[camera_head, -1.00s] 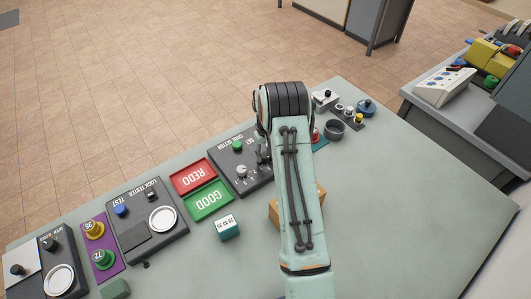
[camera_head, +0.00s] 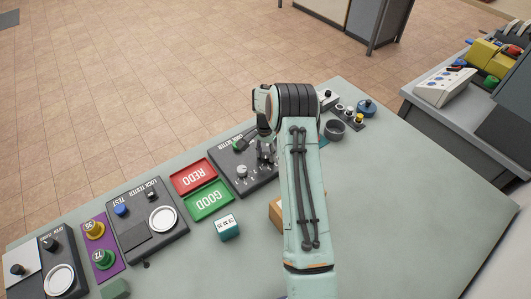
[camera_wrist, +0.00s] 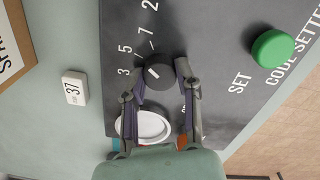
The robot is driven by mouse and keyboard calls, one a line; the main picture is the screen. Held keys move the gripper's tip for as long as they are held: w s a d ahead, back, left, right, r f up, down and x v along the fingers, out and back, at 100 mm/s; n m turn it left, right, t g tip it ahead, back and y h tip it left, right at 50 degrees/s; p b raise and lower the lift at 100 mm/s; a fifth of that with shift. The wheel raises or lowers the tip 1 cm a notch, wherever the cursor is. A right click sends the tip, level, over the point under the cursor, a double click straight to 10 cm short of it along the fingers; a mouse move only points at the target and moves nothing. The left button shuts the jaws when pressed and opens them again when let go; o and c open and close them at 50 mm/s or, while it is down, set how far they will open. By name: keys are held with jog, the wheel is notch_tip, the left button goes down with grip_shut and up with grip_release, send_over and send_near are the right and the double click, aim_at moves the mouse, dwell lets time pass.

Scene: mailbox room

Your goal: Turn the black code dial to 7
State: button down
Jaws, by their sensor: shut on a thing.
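The black code dial (camera_wrist: 158,76) sits on the dark code setter panel (camera_wrist: 215,40), which also shows in the head view (camera_head: 230,160). Printed numbers 3, 5, 7 and 2 run beside the dial. A short white line marks the dial top; it slants, and I cannot tell exactly which number it points to. My gripper (camera_wrist: 161,80) is shut on the dial, one finger on each side. In the head view my gripper (camera_head: 265,150) is over the panel, and the dial cannot be made out there.
A green SET button (camera_wrist: 272,48) stands on the same panel, right of the dial. A white disc (camera_wrist: 143,126) lies close below my fingers. A small white tag reading 37 (camera_wrist: 74,88) is to the left. Red REDO (camera_head: 194,176) and green GOOD (camera_head: 208,201) trays lie beside the panel.

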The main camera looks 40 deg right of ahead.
aim_at(265, 154)
jog(key=shift+m, duration=2.1)
jog(key=c, duration=0.8)
grip_release()
notch_tip(265, 154, up, 12)
jog(key=shift+w, duration=0.15)
